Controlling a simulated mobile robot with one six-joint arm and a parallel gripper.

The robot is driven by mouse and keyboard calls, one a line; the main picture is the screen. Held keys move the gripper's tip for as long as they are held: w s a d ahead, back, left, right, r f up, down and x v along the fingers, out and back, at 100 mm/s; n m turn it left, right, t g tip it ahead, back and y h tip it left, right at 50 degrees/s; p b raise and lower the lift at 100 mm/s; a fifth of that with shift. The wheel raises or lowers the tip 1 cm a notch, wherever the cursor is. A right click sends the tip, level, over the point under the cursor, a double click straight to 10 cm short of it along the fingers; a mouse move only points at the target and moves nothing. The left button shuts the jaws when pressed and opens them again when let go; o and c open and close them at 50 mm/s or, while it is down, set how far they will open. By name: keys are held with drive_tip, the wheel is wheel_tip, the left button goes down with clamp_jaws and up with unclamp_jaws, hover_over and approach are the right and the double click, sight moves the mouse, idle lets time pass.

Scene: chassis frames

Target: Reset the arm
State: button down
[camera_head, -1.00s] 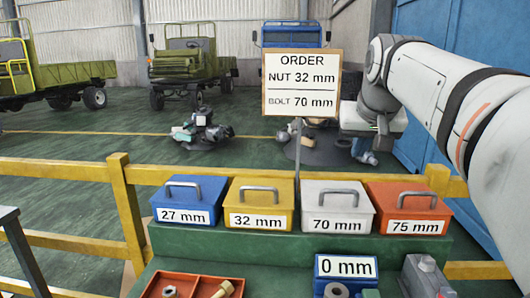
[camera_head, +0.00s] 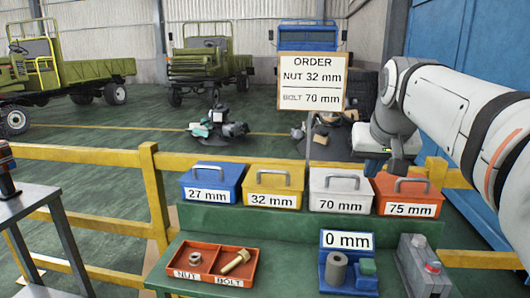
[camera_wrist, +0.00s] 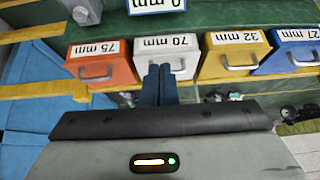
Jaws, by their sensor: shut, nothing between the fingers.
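My arm (camera_head: 450,110) reaches in from the right edge of the head view, its wrist bent down behind the red 75 mm box (camera_head: 408,195). In the wrist view my gripper (camera_wrist: 158,70) shows two blue fingers pressed together, with nothing between them. In the head view the fingertips are not clearly visible.
A blue 27 mm box (camera_head: 212,183), yellow 32 mm box (camera_head: 273,187) and white 70 mm box (camera_head: 340,190) share the green shelf. The order sign (camera_head: 312,82) reads nut 32 mm, bolt 70 mm. A red tray (camera_head: 210,284) holds a nut and bolt beside a 0 mm gauge (camera_head: 347,265).

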drive_tip(key=s+a+f+g+p, duration=0.2)
drive_tip(key=s+a+f+p, duration=0.1)
drive_tip(key=s+f, duration=0.5)
drive_tip(key=s+a+f+n+g+p, duration=0.1)
drive_tip(key=s+a+f+p, duration=0.2)
drive_tip(key=s+f, duration=0.6)
drive_tip(key=shift+s+n+g+y+p, duration=0.3)
drive_tip(key=shift+s+g+y+p, duration=0.15)
drive_tip(key=shift+p, duration=0.2)
drive_tip(key=shift+a, duration=0.1)
